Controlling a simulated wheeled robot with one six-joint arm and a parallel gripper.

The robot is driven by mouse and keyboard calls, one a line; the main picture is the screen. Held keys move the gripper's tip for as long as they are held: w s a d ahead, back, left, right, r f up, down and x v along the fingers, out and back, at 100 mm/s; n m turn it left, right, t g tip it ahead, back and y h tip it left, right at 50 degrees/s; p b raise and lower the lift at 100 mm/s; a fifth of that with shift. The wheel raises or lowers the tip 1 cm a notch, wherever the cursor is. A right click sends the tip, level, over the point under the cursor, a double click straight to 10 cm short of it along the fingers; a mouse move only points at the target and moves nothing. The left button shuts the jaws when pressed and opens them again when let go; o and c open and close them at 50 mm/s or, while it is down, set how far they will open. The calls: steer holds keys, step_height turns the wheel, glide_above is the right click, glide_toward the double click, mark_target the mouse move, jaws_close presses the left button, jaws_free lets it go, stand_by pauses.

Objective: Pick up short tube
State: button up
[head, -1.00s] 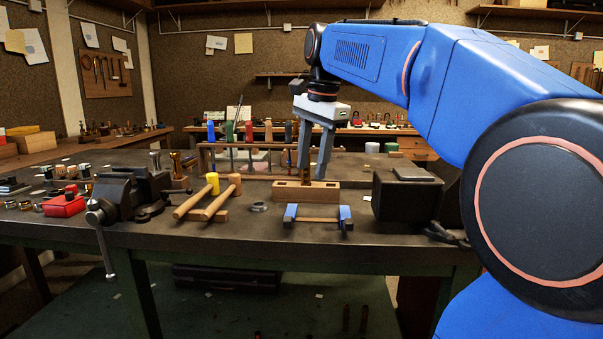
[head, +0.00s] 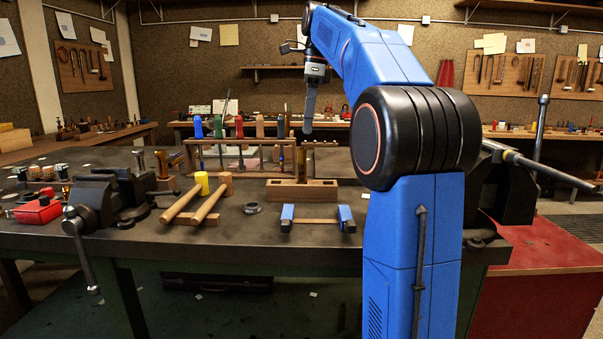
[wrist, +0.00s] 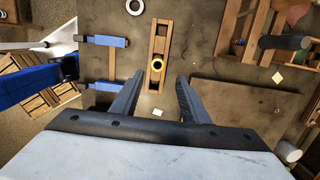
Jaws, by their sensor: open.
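A short brass-coloured tube (head: 301,164) stands upright in a wooden block (head: 288,196) on the dark bench. The tube shows just beyond the fingertips. Its lower end is hidden in the block.
A blue-ended clamp (head: 317,219) lies in front of the block. Two mallets (head: 198,199), a grey ring (head: 252,208) and a vise (head: 100,200) are to the left. A rack of coloured-handled tools (head: 235,152) stands behind. A dark flat mat (wrist: 245,100) is beside the block.

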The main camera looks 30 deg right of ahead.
mark_target(304, 149)
steer(key=f, duration=0.5)
steer(key=a+f, duration=0.1)
steer(key=f, duration=0.2)
steer(key=shift+w+f, duration=0.15)
steer(key=shift+w, duration=0.1)
steer(key=shift+a+f, duration=0.2)
steer(key=shift+f, duration=1.15)
steer(key=shift+a+f, duration=0.15)
steer(key=shift+f, duration=1.15)
jaws_close()
